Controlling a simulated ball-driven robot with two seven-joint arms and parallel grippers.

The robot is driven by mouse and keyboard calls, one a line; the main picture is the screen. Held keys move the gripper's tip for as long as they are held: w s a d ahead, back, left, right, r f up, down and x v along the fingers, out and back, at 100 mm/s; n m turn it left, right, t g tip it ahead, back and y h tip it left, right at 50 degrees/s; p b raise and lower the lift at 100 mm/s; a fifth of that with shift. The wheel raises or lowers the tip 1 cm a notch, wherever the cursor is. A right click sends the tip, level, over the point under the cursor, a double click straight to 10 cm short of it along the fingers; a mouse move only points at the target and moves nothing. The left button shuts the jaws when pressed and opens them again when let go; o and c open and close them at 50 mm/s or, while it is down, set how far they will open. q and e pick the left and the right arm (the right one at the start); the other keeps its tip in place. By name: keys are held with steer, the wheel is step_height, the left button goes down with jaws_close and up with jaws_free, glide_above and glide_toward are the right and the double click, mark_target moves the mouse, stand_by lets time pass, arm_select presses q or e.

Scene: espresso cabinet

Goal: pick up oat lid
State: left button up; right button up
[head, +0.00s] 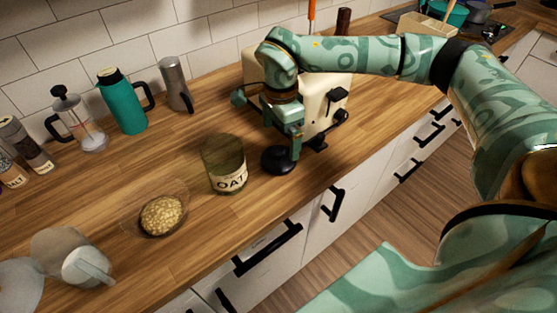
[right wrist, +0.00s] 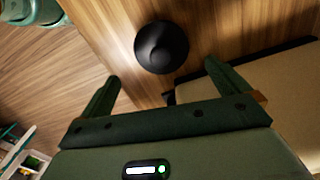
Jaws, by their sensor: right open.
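The oat lid (head: 277,162) is a round black disc with a raised knob, lying on the wooden counter just right of the glass oat jar (head: 226,165). In the right wrist view the lid (right wrist: 162,47) lies beyond the spread fingers of my right gripper (right wrist: 170,85), knob toward the camera. Nothing is between the fingers. The jar has no lid on it. My left gripper is not in view.
A cream machine (head: 325,100) stands close behind my right gripper. A teal flask (head: 124,103) and grey bottle (head: 175,84) stand by the wall. The counter's front edge is close to the lid.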

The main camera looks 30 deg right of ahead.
mark_target(279, 149)
step_height(279, 149, down, 3)
steer(key=shift+a+r, duration=0.1)
steer(key=shift+r, duration=0.1)
step_height(279, 149, down, 5)
steer(key=shift+w+f+b, duration=0.1)
steer(key=shift+w+b, duration=0.05)
steer(key=shift+b, duration=0.75)
steer(key=c, duration=0.9)
